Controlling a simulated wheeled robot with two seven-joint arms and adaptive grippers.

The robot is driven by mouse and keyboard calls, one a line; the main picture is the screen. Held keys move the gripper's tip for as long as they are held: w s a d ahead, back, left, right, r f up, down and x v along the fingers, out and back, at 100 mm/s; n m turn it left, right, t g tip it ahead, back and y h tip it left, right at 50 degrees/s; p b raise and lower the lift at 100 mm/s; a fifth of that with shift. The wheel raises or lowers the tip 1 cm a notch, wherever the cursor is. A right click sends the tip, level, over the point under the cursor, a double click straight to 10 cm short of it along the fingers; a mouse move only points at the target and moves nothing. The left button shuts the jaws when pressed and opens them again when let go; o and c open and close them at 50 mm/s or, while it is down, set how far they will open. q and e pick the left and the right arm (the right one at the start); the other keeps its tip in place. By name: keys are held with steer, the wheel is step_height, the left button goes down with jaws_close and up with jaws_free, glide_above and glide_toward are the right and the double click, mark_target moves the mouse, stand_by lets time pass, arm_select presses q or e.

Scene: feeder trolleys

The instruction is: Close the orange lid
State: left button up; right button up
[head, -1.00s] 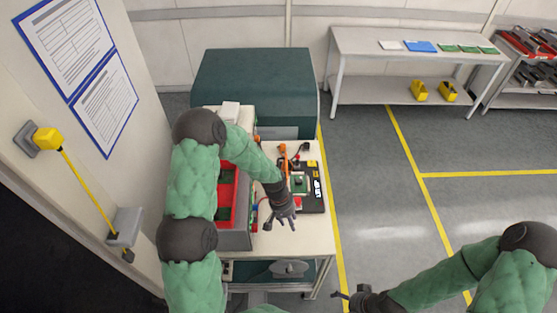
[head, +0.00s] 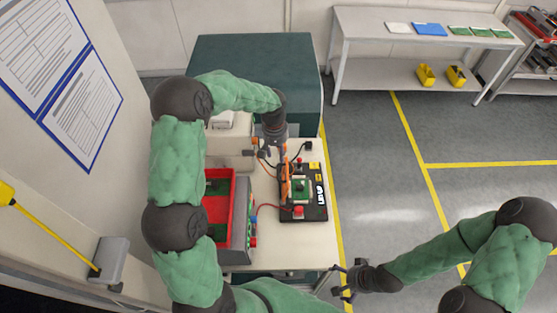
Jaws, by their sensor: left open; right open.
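The orange lid (head: 285,180) stands raised, roughly upright, along the left side of a black test fixture (head: 316,205) on the trolley top. A green circuit board (head: 301,190) lies in the fixture to the right of the lid. My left gripper (head: 280,150) is just above the far end of the lid, pointing down. Its jaws are open; whether a finger touches the lid I cannot tell. My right gripper (head: 341,281) is open and empty, beyond the trolley's near right corner, away from the lid.
A red bin (head: 219,178) sits left of the fixture, beside a grey box with coloured buttons (head: 252,228). A red cable crosses to the fixture. A dark green machine cover (head: 252,68) stands behind. The trolley top (head: 285,248) is bare at the front.

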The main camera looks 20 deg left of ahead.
arm_select(q)
steer(key=f, duration=0.3)
steer(key=f+p, duration=0.1)
steer(key=f, duration=0.5)
steer(key=shift+d, duration=0.3)
steer(key=shift+s+d+f+p, duration=0.1)
steer(key=shift+s+f+p, duration=0.05)
steer(key=shift+f+p, duration=0.3)
steer(key=shift+f, duration=0.25)
jaws_close()
